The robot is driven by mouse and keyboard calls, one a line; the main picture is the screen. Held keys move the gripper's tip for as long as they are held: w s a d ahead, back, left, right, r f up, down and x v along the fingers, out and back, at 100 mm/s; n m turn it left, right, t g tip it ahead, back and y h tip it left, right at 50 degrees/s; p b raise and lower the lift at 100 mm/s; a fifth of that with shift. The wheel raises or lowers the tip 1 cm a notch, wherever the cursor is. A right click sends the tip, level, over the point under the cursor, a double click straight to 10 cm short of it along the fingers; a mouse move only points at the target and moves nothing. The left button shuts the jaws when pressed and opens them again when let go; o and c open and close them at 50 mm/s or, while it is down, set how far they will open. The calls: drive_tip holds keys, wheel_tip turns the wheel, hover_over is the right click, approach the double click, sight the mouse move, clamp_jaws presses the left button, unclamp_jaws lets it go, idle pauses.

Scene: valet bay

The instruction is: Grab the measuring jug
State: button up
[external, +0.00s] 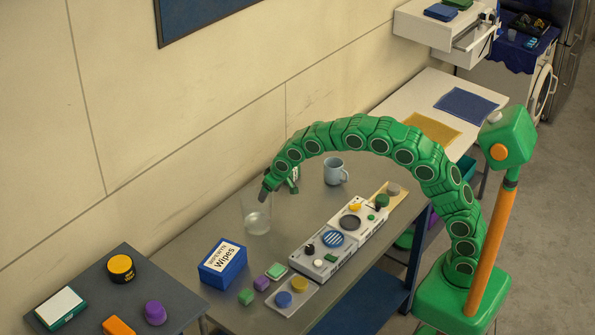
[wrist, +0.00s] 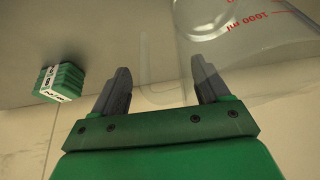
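The measuring jug (external: 257,218) is clear and stands on the grey metal table. In the wrist view the jug (wrist: 250,45) fills the upper right, with red marks reading 1000 ml. Its clear handle (wrist: 146,75) shows as a faint loop between my fingers. My gripper (external: 279,188) is at the jug's upper right in the external view. In the wrist view my gripper (wrist: 160,67) is open, with its two dark fingers apart, the right one overlapping the jug's outline. I cannot tell whether either finger touches the jug.
A green box with a white label (wrist: 62,82) is left of my fingers. A blue wipes box (external: 222,264), small blocks (external: 246,297) and a control panel (external: 325,250) occupy the table's front.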

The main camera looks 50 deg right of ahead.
drive_tip(key=c, duration=1.3)
drive_tip(key=shift+r, duration=0.25)
